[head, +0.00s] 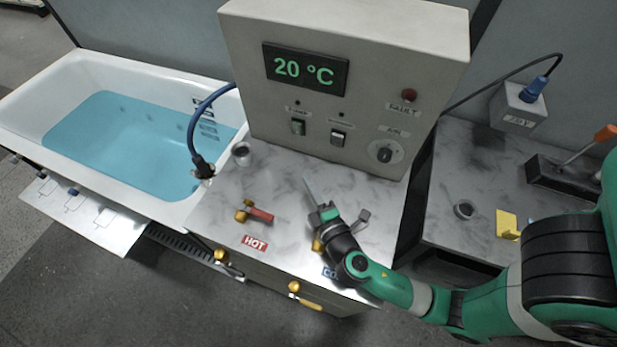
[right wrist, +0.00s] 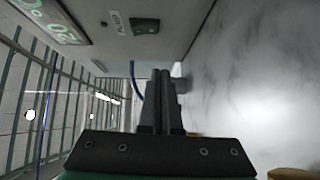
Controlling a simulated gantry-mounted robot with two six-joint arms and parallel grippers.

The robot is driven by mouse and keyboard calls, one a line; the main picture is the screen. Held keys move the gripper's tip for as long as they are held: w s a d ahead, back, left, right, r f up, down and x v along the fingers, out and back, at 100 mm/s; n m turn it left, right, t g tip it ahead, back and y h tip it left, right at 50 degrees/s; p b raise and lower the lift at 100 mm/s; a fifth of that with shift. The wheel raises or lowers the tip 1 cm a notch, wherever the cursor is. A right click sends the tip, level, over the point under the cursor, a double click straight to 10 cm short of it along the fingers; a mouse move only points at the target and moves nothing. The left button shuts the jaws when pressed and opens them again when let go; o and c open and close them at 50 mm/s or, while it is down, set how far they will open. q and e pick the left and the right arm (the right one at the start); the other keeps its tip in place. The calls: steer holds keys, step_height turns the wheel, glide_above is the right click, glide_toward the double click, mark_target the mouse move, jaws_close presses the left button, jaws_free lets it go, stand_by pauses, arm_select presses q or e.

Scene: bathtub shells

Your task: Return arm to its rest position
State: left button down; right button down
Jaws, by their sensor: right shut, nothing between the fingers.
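My right arm is green and black and comes in from the right in the head view. Its gripper (head: 311,190) is over the grey marbled counter, in front of the control box (head: 345,75). The gripper is shut and empty. In the right wrist view, its two dark fingers (right wrist: 160,88) lie side by side, with the control box at upper left and the counter at right. The blue COLD label is partly hidden under the arm. My left gripper does not show in the head view.
A red-handled tap (head: 260,214) stands left of the gripper by the HOT label (head: 255,242). A white bathtub (head: 45,90) with blue water is at left. A blue hose (head: 193,125) runs to the tub. A second counter (head: 440,210) holds a yellow block (head: 506,223) and a grey box (head: 518,106).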

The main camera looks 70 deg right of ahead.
steer(key=shift+s+a, duration=0.15)
steer(key=shift+s, duration=0.05)
steer(key=shift+w, duration=0.1)
stand_by(0.4)
steer(key=w+a+r+m+t, duration=0.2)
steer(key=w+r+m, duration=0.15)
steer(key=r, duration=0.85)
steer(key=w+a+r+m+t+h, duration=0.1)
steer(key=w+r+m+t, duration=0.2)
steer(key=r, duration=0.9)
steer(key=w+a+r+m+t, duration=0.2)
steer(key=w+r+m, duration=0.25)
steer(key=r, duration=0.75)
steer(key=s+a+r+n+t+y, duration=0.1)
steer(key=s+a+r+t+y, duration=0.25)
steer(key=a+r+y, duration=0.4)
steer(key=s+a+r+n+t+y, duration=0.2)
steer(key=s+a+r+t+y, duration=0.15)
steer(key=r+y, duration=0.6)
step_height(320, 180, up, 31)
steer(key=w+h+p, duration=0.1)
steer(key=h+p, duration=0.1)
steer(key=p, duration=2.8)
steer(key=shift+a+p, duration=0.2)
steer(key=shift+p, duration=0.15)
